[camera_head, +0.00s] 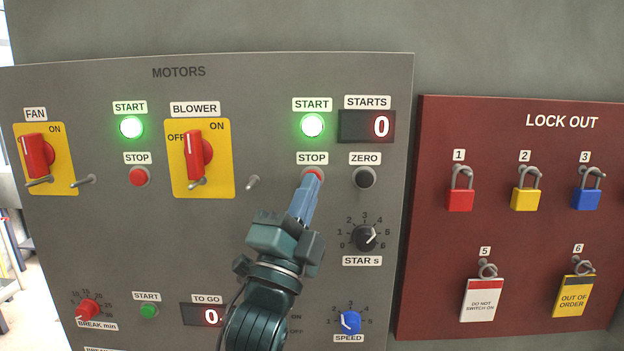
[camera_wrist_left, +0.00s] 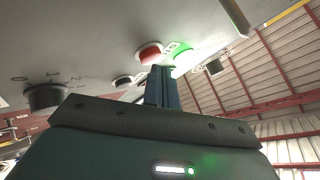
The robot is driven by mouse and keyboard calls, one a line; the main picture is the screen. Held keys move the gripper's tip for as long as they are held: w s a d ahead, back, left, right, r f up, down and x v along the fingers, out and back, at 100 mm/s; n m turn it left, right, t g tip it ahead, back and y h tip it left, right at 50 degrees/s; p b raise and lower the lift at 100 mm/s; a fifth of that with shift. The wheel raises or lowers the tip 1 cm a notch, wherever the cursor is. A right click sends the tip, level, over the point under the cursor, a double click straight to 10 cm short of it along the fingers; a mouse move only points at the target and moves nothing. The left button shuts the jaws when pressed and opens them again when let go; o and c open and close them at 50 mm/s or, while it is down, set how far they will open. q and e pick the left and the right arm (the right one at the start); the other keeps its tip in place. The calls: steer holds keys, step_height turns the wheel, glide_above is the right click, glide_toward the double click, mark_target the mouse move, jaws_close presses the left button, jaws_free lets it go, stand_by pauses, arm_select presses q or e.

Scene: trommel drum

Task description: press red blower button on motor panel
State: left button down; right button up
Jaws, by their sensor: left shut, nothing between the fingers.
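The grey motor panel (camera_head: 230,260) faces me in the head view. The red blower STOP button (camera_head: 314,171) sits under the lit green START button (camera_head: 312,125), right of the BLOWER switch (camera_head: 196,155). My left gripper (camera_head: 313,181) is shut and empty, its fingertips at the lower part of the red button and partly covering it. In the left wrist view the red button (camera_wrist_left: 149,52) stands out from the panel just beyond the fingertips (camera_wrist_left: 159,72). I cannot tell whether they touch. My right gripper is not in view.
A black ZERO button (camera_head: 364,178) and the STAR s knob (camera_head: 366,238) are close on the right. A metal peg (camera_head: 252,182) sticks out on the left. Farther left is another red STOP button (camera_head: 139,176). A red lock-out board (camera_head: 520,230) with padlocks hangs at the right.

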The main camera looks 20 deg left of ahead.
arm_select(q)
steer(key=shift+w+a, duration=0.15)
steer(key=shift+w, duration=0.3)
stand_by(0.5)
steer(key=shift+s, duration=0.2)
steer(key=shift+s+d, duration=0.25)
steer(key=shift+s, duration=0.4)
steer(key=s, duration=0.1)
steer(key=s+d, duration=0.1)
steer(key=s, duration=0.2)
steer(key=shift+s+d+f, duration=0.1)
steer(key=shift+s+d, duration=0.15)
steer(key=shift+s, duration=0.15)
stand_by(0.5)
